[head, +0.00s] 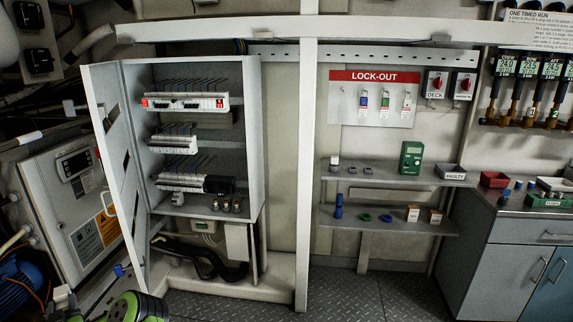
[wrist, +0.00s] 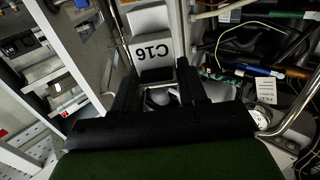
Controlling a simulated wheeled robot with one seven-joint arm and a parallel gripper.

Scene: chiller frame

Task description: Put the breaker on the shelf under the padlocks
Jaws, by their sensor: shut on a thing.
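My gripper (wrist: 158,82) shows in the wrist view, its two black fingers shut on a pale grey breaker (wrist: 150,22) marked C16. The label reads upside down. The breaker sticks out beyond the fingertips. In the head view, I cannot make out the gripper or the held breaker; a green and black part of my arm shows at the bottom left. The padlocks (head: 385,101), blue, green and red, hang on the white LOCK-OUT board. The shelf (head: 390,179) directly below that board is grey. The gripper is away from this shelf.
The shelf carries a small white-topped item (head: 334,163), two dark pieces, a green meter (head: 411,158) and a FAULTY tray (head: 450,173). Bare space lies left of the meter. A lower shelf (head: 390,227) holds small items. An open cabinet (head: 254,140) and a white post (head: 306,150) stand left.

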